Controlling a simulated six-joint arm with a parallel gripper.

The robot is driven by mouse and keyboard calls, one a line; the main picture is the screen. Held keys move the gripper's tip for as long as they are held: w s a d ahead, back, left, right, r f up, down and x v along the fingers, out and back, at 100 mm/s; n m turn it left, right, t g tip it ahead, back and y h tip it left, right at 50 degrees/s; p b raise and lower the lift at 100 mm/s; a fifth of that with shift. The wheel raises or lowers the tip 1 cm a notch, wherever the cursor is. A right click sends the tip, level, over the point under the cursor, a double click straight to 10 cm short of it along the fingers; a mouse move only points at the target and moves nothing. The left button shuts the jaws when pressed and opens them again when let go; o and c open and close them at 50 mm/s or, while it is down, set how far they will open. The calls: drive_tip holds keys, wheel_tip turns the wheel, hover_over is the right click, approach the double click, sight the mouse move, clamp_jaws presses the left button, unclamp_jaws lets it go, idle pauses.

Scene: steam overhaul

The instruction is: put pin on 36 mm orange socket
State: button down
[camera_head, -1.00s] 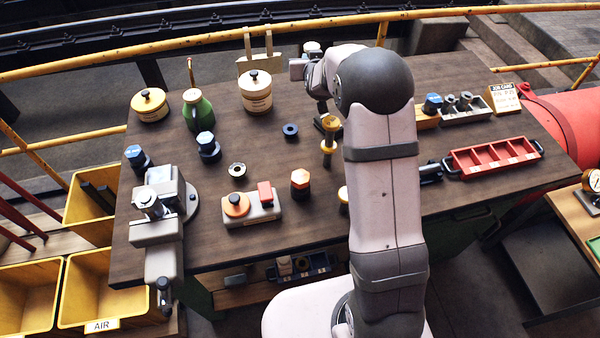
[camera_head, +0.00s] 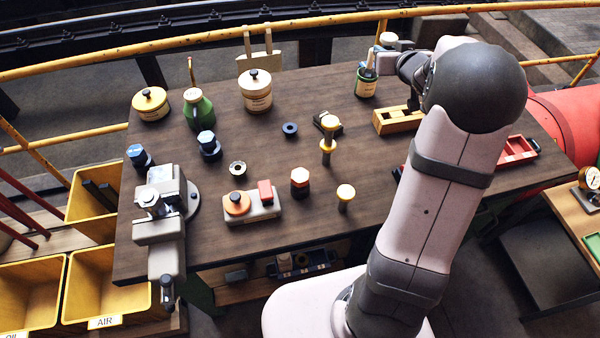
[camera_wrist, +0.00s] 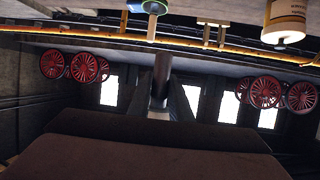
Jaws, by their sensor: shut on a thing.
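No size marking is readable. My gripper (camera_head: 412,100) is at the right back of the bench by the wooden block, partly hidden by my arm. In the wrist view, a dark upright cylinder, seemingly the pin (camera_wrist: 161,75), sits between the dark fingers. It is well away from the orange-topped piece. The pin cannot be made out in the head view.
A red tray (camera_head: 517,150) is at the right.

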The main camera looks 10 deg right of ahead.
drive_tip(key=s+a+f+n+g+y, duration=0.1)
drive_tip(key=s+a+f+n+y, duration=0.1)
drive_tip(key=a, duration=0.4)
drive_tip(key=s+a+f+n+y, duration=0.1)
drive_tip(key=s+a+n+y, duration=0.3)
drive_tip(key=a, duration=0.2)
drive_tip(key=s+a+f+n+g+y, duration=0.1)
drive_tip(key=s+a+f+n+y, duration=0.1)
drive_tip(key=a, duration=0.4)
drive_tip(key=shift+s+f+n+g+y, duration=0.3)
drive_tip(key=shift+s+n+y, duration=0.15)
drive_tip(key=shift+y, duration=0.45)
drive_tip(key=s+a+n+g+y, duration=0.3)
drive_tip(key=s+a+n, duration=0.1)
drive_tip(key=s+a, duration=0.5)
drive_tip(key=shift+f, duration=0.4)
drive_tip(key=shift+w+f, duration=0.1)
drive_tip(key=p, duration=0.1)
hover_over(299, 175)
drive_tip(key=shift+f, duration=4.95)
drive_tip(key=shift+f, duration=0.2)
